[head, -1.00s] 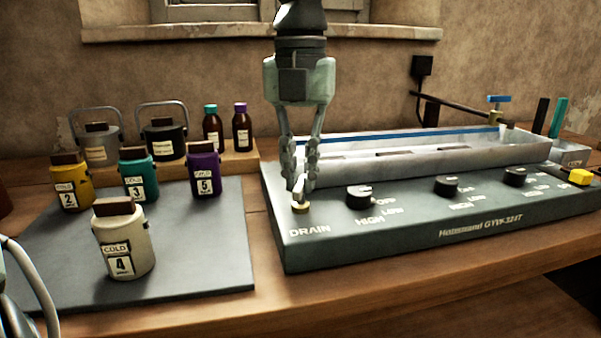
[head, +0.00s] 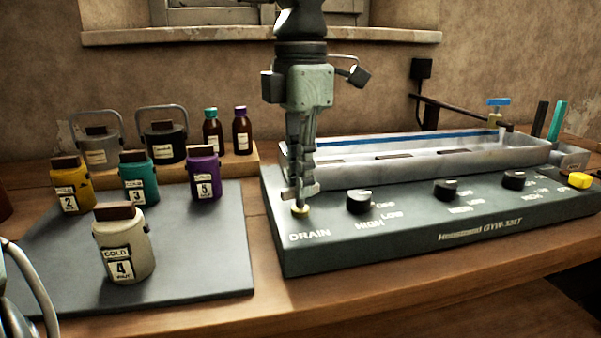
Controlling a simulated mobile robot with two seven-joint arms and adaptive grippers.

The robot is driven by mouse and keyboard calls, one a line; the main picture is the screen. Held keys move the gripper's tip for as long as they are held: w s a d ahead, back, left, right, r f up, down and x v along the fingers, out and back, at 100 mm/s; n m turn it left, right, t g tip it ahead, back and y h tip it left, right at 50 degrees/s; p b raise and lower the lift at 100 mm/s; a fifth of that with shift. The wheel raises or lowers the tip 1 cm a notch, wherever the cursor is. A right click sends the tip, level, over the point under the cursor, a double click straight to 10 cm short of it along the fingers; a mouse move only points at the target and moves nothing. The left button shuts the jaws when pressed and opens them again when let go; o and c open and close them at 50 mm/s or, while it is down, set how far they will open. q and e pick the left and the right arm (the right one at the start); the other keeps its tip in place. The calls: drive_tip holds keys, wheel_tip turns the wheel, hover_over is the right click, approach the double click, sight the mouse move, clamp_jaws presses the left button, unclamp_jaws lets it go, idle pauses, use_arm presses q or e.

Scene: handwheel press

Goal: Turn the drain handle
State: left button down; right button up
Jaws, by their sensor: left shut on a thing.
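The drain handle (head: 300,209) is a small metal lever on a brass-coloured base, at the front left corner of the dark machine, just above the word DRAIN. My left gripper (head: 303,188) points straight down at it from above, with its fingers shut on the handle. The fingers are seen edge-on and hide part of the handle. My right gripper is not clearly in view; only a pale piece with a cable shows at the lower left edge.
The dark machine (head: 430,235) has several black knobs, a yellow button (head: 580,180) and a long tray (head: 430,160) behind. Lidded jars, including a white one (head: 124,250), stand on a grey mat (head: 190,280) at left. Two bottles and two cans stand on a wooden block behind.

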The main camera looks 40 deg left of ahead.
use_arm(q)
drive_tip(key=shift+m, duration=1.2)
drive_tip(key=c, duration=1.6)
unclamp_jaws()
wheel_tip(320, 180, up, 12)
